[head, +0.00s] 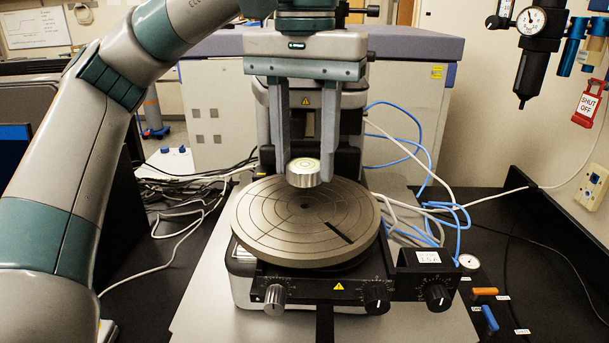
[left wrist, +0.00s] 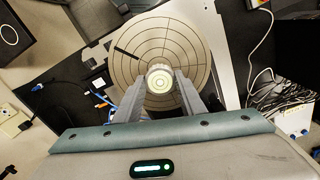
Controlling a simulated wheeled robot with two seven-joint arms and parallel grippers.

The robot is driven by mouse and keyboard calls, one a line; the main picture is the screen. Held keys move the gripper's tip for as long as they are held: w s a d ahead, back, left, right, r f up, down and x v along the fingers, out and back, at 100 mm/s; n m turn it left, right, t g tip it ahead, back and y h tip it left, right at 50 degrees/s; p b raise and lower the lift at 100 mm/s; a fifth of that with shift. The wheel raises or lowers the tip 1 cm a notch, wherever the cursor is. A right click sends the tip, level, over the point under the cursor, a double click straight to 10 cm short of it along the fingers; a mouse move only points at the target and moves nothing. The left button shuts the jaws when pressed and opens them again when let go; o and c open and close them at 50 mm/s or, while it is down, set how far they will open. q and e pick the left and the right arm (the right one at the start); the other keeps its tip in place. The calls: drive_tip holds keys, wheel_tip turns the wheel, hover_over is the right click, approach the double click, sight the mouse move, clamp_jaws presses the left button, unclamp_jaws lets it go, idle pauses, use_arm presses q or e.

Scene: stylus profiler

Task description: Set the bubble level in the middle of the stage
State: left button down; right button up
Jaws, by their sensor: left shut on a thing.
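The bubble level (head: 304,172) is a small round silver puck with a pale top. My left gripper (head: 305,168) points down and is shut on it, one finger on each side. The round stage (head: 270,240) is a bronze-grey disc with ring and cross lines and a dark slot at its front right. In the head view the level appears above the back half of the stage; whether it touches is hard to tell. The left wrist view shows the level (left wrist: 160,83) between the fingertips (left wrist: 160,92), over the stage (left wrist: 200,60). My right gripper is not in view.
The profiler column (head: 348,130) stands right behind the stage. Knobs (head: 376,298) line the base in front. Blue and white cables (head: 455,215) lie at the right, more cables (head: 185,205) at the left. Orange and blue handles (head: 485,292) sit at the front right.

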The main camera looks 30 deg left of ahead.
sight(305, 165)
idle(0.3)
use_arm(q)
drive_tip(key=shift+f+p, duration=0.4)
drive_tip(key=shift+f, duration=1.6)
drive_tip(key=shift+f, duration=0.15)
drive_tip(key=c, duration=1.2)
unclamp_jaws()
drive_tip(key=shift+o, duration=0.2)
wheel_tip(305, 165, up, 12)
drive_tip(key=shift+r, duration=0.15)
